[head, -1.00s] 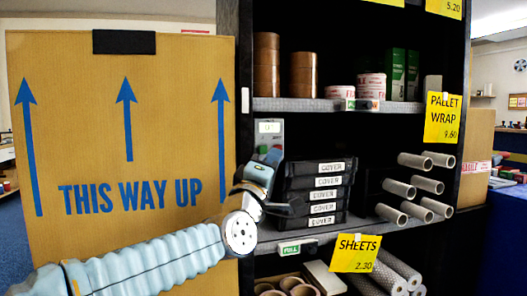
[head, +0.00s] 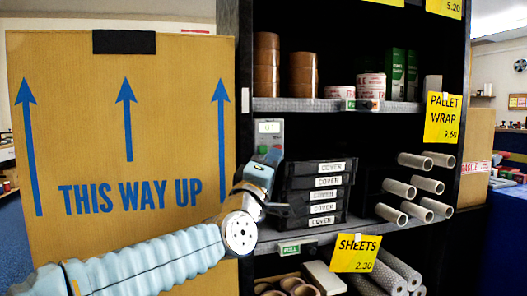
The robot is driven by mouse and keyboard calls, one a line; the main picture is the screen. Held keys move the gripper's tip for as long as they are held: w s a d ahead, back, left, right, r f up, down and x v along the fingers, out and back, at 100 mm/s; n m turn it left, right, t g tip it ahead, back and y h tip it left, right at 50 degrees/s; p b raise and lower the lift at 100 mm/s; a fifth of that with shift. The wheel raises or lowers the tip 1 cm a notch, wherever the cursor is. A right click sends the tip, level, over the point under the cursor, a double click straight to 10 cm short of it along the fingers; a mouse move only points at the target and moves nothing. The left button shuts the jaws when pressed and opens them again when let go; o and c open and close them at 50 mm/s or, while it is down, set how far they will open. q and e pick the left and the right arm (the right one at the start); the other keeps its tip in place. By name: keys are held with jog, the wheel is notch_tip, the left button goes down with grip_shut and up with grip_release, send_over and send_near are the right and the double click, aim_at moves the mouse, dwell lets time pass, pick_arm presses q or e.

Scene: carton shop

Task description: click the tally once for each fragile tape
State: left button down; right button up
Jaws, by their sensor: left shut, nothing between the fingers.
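The tally (head: 269,134) is a small grey box with a lit display on top and green and red marks on its front. It stands on the middle shelf, left of the black cover boxes. The display digits are too small to read surely. My left gripper (head: 276,158) is shut and empty, right in front of the tally's lower part, which it hides. I cannot tell whether it touches the tally. Red-and-white fragile tapes stand on the upper shelf: a low one (head: 340,92) and a taller stack (head: 371,86) to its right. My right gripper is out of view.
Black boxes labelled COVER (head: 316,183) are stacked close right of my left gripper. Brown tape rolls (head: 266,62) stand on the upper shelf. Pallet wrap rolls (head: 414,189) stick out at right. A large carton (head: 122,150) fills the left.

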pick_arm(q)
jog(key=s+n+g, duration=0.1)
jog(key=n, duration=0.3)
jog(key=s+n+g, duration=0.1)
jog(key=n, duration=0.3)
jog(key=s+d+n+g, duration=0.1)
jog(key=n+g, duration=0.1)
jog(key=n, duration=0.3)
jog(key=shift+s+r+p, duration=0.3)
jog(key=shift+s+r, duration=0.1)
jog(key=p, duration=0.2)
send_near(265, 153)
jog(key=shift+w+d+r, duration=0.3)
jog(key=shift+w+d, duration=0.4)
jog(key=shift+d, duration=0.05)
jog(key=shift+w+d+r, duration=0.3)
jog(key=shift+w+d, duration=0.4)
jog(key=shift+w, duration=0.05)
jog(key=shift+w+d+r, duration=0.3)
jog(key=shift+w+d, duration=0.4)
jog(key=shift+d, duration=0.05)
jog(key=shift+w, duration=0.1)
